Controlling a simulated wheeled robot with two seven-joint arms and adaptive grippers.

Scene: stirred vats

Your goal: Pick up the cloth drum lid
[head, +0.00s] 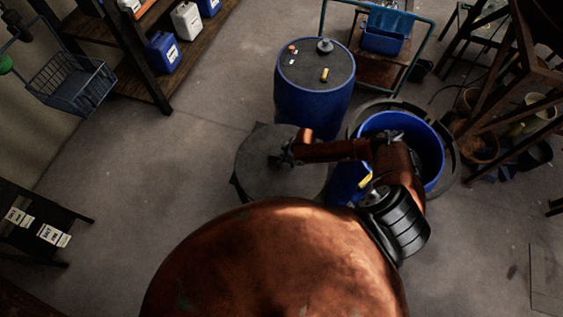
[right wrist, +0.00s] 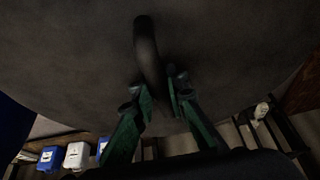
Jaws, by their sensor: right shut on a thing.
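The cloth drum lid (head: 262,181) is a dark grey round disc left of the open blue drum in the head view. It fills the upper part of the right wrist view (right wrist: 220,60), with a dark curved handle (right wrist: 147,50) on it. My right gripper (head: 284,158) is at the lid's middle and shut on its handle, between the green fingers (right wrist: 163,100) in the wrist view. The open blue drum (head: 432,165) stands right of the lid, partly hidden by my right arm. I cannot tell from the head view how high the lid is. My left gripper is not in view.
A closed blue drum (head: 312,105) with small items on top stands behind the lid. A blue cart (head: 383,40) is beyond it. Shelves with jugs (head: 163,53) are at upper left, a dark rack (head: 40,225) at lower left. Floor left of the lid is clear.

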